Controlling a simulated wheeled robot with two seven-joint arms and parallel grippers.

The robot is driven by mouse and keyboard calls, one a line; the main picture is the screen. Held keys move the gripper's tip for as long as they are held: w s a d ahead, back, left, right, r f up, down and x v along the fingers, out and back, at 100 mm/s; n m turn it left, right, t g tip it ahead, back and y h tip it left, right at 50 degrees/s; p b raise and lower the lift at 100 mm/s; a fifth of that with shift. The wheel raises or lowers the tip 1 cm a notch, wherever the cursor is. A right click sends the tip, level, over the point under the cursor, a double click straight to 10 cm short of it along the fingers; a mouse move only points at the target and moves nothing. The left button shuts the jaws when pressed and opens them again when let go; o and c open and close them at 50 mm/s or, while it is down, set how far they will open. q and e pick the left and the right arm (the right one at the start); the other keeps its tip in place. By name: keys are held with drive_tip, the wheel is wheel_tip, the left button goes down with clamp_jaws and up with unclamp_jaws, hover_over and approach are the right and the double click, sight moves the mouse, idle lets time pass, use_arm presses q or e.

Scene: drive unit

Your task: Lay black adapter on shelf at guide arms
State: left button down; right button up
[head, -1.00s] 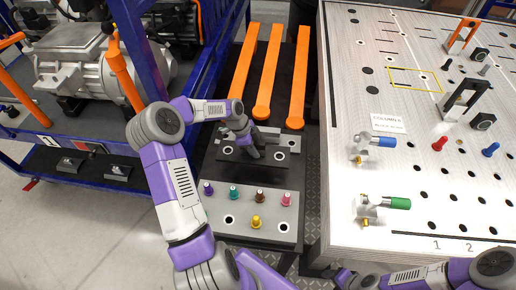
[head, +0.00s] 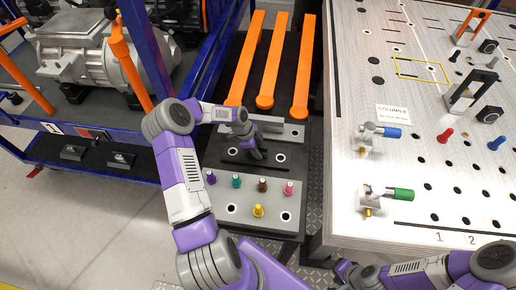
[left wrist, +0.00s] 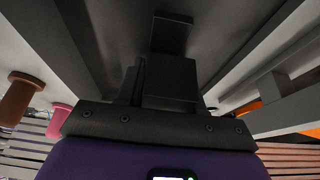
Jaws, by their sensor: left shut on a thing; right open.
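My left gripper (head: 248,143) is over the grey plates of the dark stand in the middle of the head view. It is shut on a small dark piece, which I take to be the black adapter (left wrist: 172,78); the gripper hides much of it in the head view. In the left wrist view the piece is a dark block between the fingers. I cannot tell whether it touches the plate below. Three long orange bars (head: 271,62), possibly the guide arms, lie on the black shelf surface (head: 233,68) beyond the gripper.
Several coloured pegs stand on the near grey plate (head: 236,211), including a brown one (left wrist: 20,95) and a pink one (left wrist: 60,117). A blue-framed cart (head: 150,62) with motors is on the left. A perforated table (head: 400,160) with fittings is on the right.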

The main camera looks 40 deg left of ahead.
use_arm(q)
drive_tip(key=shift+w, duration=0.1)
drive_tip(key=c, duration=0.7)
unclamp_jaws()
drive_tip(key=shift+f, duration=0.1)
drive_tip(key=p+v, duration=0.1)
drive_tip(key=v, duration=1.1)
drive_tip(key=shift+r, duration=0.2)
